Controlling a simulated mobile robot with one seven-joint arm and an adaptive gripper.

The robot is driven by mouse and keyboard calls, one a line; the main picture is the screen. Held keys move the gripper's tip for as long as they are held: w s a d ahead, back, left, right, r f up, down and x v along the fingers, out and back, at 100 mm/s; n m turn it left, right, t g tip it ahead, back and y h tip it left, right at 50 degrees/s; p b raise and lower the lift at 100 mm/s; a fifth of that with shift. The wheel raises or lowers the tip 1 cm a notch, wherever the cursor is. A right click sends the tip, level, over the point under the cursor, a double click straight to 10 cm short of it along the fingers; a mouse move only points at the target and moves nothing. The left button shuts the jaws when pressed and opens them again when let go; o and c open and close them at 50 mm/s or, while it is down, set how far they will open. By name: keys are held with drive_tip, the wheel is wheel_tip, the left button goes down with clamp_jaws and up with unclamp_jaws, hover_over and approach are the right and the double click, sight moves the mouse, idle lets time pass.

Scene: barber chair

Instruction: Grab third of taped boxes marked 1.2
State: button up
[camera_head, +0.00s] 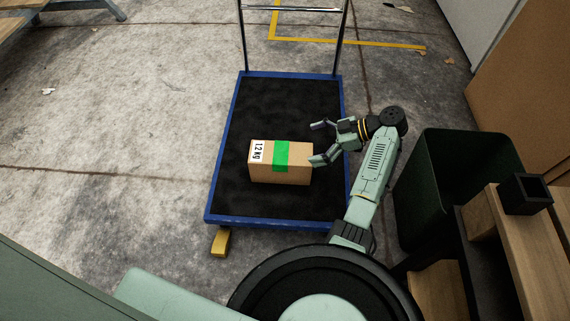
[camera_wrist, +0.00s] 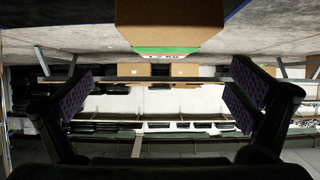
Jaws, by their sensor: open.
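A brown cardboard box (camera_head: 300,172) with green tape and a white "1.2 kg" label rests on the black top of a blue-edged cart (camera_head: 279,223). In the wrist view the box (camera_wrist: 168,20) shows at the top centre, between and beyond the fingers, with a green tape edge. My gripper (camera_head: 318,143) is open and empty at the right end of the box, one finger behind and one close to its near right corner. In the wrist view my gripper (camera_wrist: 158,92) has both padded fingers spread wide. I cannot tell whether a finger touches the box.
A dark green bin (camera_head: 440,165) stands right of the cart, by a wooden piece (camera_head: 530,240) with a black square holder. The cart's metal handle (camera_head: 292,8) rises at the far end. A yellow wheel block (camera_head: 220,241) shows at front left.

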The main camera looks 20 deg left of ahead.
sight(288, 153)
drive_tip(key=x, duration=0.5)
drive_tip(key=shift+d, duration=0.1)
drive_tip(key=x, duration=0.5)
drive_tip(key=shift+s+d+f, duration=0.1)
drive_tip(key=shift+s+f, duration=0.25)
drive_tip(key=shift+s, duration=0.05)
drive_tip(key=c, duration=1.9)
drive_tip(key=shift+c, duration=0.3)
drive_tip(key=shift+r, duration=0.15)
drive_tip(key=shift+c, duration=0.2)
